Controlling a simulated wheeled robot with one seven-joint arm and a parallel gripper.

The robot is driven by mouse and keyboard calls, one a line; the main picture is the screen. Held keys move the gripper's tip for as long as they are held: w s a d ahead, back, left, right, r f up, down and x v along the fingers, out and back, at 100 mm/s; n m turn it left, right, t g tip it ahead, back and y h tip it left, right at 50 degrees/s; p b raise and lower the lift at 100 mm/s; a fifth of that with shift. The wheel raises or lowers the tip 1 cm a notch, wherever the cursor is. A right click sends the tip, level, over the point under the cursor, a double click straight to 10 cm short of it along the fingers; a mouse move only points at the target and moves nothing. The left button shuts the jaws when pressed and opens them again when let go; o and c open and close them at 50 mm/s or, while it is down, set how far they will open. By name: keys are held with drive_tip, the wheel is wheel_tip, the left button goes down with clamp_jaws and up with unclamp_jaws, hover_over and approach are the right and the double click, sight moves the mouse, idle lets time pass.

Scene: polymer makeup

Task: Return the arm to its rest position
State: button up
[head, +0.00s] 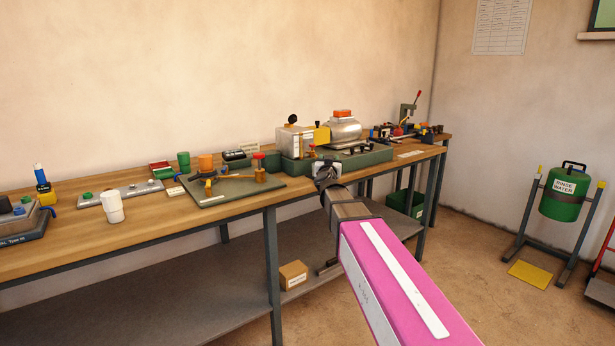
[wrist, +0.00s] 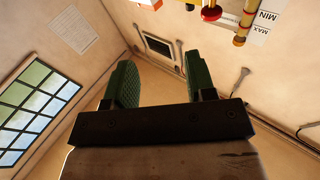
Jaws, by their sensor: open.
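My arm (head: 395,280) reaches forward from the lower right in the head view, a pink link with a white strip. My gripper (head: 327,172) is at its far end, in front of the bench's edge by the green machine base. In the wrist view, my gripper (wrist: 158,85) shows two green fingers standing well apart, with nothing between them. Behind the fingers are wall, a window and a dark wall panel. The fingertips are small and hard to make out in the head view.
The wooden bench (head: 150,229) carries a green machine (head: 365,157), a green plate (head: 230,192) and a white cup (head: 112,206). A cardboard box (head: 293,274) sits on the lower shelf. A green rinse water drum (head: 564,194) hangs in a stand at right. Floor between is clear.

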drive_tip(key=s+f+n+g+y, duration=0.25)
drive_tip(key=s+f+g, duration=0.2)
drive_tip(key=f, duration=0.65)
drive_tip(key=s+f+n+g+y, duration=0.2)
drive_tip(key=s+f+g+y, duration=0.3)
drive_tip(key=f, duration=0.7)
drive_tip(key=s+d+f+m+g+h, duration=0.1)
drive_tip(key=s+d+f+g+h, duration=0.1)
drive_tip(key=s+d+f+g, duration=0.3)
drive_tip(key=s+d+f+m+g+h, duration=0.1)
drive_tip(key=s+d+f+g+h, duration=0.2)
drive_tip(key=s+f, duration=0.8)
drive_tip(key=s+d+g, duration=0.2)
drive_tip(key=s+d, duration=0.1)
drive_tip(key=s, duration=0.4)
drive_tip(key=shift+f+m, duration=0.15)
drive_tip(key=shift+m, duration=0.2)
